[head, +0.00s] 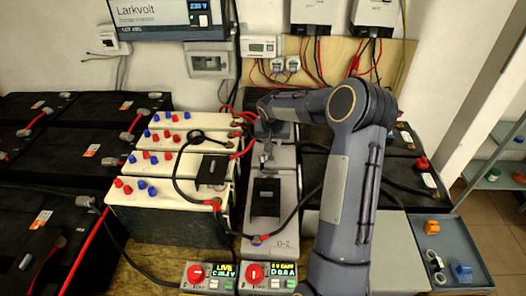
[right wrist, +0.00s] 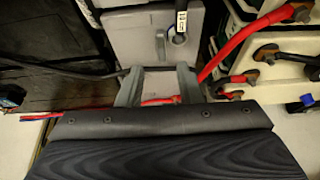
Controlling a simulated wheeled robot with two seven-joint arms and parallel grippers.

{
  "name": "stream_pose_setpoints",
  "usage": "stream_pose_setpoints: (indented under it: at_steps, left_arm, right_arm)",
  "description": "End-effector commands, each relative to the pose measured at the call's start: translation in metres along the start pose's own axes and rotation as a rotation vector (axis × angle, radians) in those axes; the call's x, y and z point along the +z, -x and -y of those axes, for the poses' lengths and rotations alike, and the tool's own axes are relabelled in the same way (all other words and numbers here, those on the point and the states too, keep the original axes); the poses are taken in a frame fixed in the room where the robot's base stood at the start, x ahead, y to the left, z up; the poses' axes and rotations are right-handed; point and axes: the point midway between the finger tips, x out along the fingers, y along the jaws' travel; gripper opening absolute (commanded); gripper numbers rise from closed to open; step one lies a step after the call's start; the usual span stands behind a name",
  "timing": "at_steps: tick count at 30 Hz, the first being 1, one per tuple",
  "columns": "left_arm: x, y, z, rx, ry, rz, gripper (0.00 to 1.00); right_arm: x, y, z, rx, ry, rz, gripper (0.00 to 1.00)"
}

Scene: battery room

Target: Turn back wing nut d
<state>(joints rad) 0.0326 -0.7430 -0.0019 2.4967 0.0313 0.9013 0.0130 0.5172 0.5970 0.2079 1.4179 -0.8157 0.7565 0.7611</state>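The grey battery (head: 283,232), with a black block on top, stands in the middle of the head view. In the right wrist view my right gripper's (right wrist: 160,88) two fingers stand apart, with a red cable showing in the gap. A grey fitting (right wrist: 168,45) with a labelled dark strip is beyond the fingertips. I cannot make out wing nut d for certain. My left gripper is out of view.
White batteries (head: 155,222) with red and blue caps stand left of the grey one; black batteries (head: 55,170) are farther left. Two meter boxes (head: 210,276) (head: 268,276) are in front. A tray (head: 466,225) with small parts lies right. Red and black cables run close to my gripper.

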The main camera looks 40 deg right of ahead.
Motion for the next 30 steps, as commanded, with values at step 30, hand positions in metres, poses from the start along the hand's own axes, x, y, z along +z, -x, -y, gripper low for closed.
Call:
stream_pose_setpoints:
  at_steps: [30]
  left_arm:
    - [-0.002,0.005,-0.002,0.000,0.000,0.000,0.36]
  right_arm:
    - [-0.003,-0.089,-0.002,0.006,-0.011,-0.002,0.30]
